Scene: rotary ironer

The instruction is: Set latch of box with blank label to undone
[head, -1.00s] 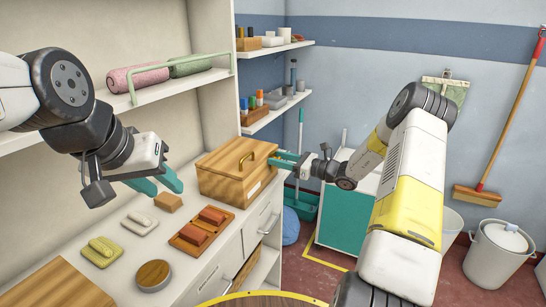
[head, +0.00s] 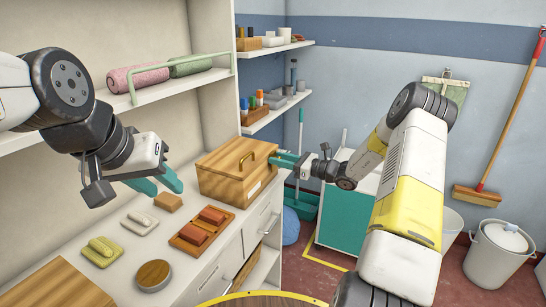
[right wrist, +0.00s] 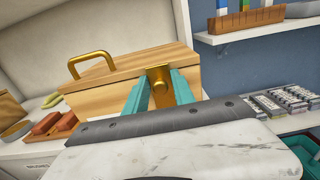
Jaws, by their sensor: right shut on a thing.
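The wooden box (head: 225,180) with a brass handle on its lid stands on the counter. A blank white label (head: 254,189) is on its front. The box also shows in the right wrist view (right wrist: 105,100), where a brass latch (right wrist: 159,77) sits on the side facing my right gripper. My right gripper (head: 284,158) has its teal fingers at the box's right side, one on each side of the latch, shut on it. The latch itself is hidden in the head view. My left gripper (head: 160,186) is open and empty above the counter, left of the box.
Shelves stand behind and above the box. A teal-sided cabinet (head: 344,220) stands right of the counter.

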